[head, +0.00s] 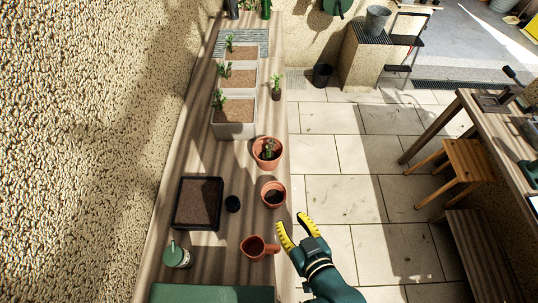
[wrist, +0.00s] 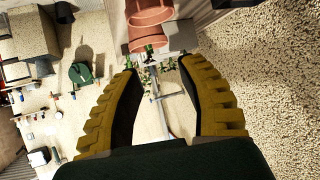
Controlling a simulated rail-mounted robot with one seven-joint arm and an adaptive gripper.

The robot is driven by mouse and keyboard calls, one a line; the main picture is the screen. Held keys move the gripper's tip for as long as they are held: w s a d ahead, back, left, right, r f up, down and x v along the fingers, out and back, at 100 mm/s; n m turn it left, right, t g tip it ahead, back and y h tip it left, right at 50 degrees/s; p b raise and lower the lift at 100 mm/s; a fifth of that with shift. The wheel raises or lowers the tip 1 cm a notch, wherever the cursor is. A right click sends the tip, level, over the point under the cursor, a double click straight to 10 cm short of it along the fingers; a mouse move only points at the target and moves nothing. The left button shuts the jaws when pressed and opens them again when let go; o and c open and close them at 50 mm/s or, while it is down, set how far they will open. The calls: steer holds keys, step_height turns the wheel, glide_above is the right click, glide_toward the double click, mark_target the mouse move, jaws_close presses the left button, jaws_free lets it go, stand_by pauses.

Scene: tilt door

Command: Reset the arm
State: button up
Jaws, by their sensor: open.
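My gripper (head: 288,235) has yellow ridged fingers on a dark green arm. In the head view it hangs beside the right edge of the wooden bench, over the paved floor side, right of the brown mug-like pot (head: 258,248). In the wrist view the two fingers (wrist: 160,110) stand apart with nothing between them. Terracotta pots (wrist: 150,15) show beyond the fingertips at the top of the wrist view.
A stool (head: 464,163) stands right. Paved floor between is clear.

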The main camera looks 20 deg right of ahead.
steer(key=shift+s+r, duration=0.25)
steer(key=shift+s, duration=0.2)
steer(key=w+a+r+n+t+y, duration=0.1)
steer(key=w+a+r+t, duration=0.2)
steer(key=r, duration=0.7)
steer(key=w+a+r+n+t+y, duration=0.1)
steer(key=w+a+r+n, duration=0.1)
steer(key=w+r, duration=0.55)
steer(key=w+a+r+n+t+y, duration=0.1)
steer(key=w+a+r+t, duration=0.15)
steer(key=r, duration=0.95)
steer(key=s+r+m+t+h+p, duration=0.1)
steer(key=s+r+m+p, duration=0.1)
steer(key=r+p, duration=0.8)
steer(key=s+r+m+t+h+p, duration=0.2)
steer(key=r+p, duration=0.9)
steer(key=r, duration=1.2)
steer(key=shift+s+d+r, duration=0.25)
steer(key=shift+s+d, duration=0.1)
steer(key=shift+s, duration=0.35)
steer(key=shift+t, duration=0.25)
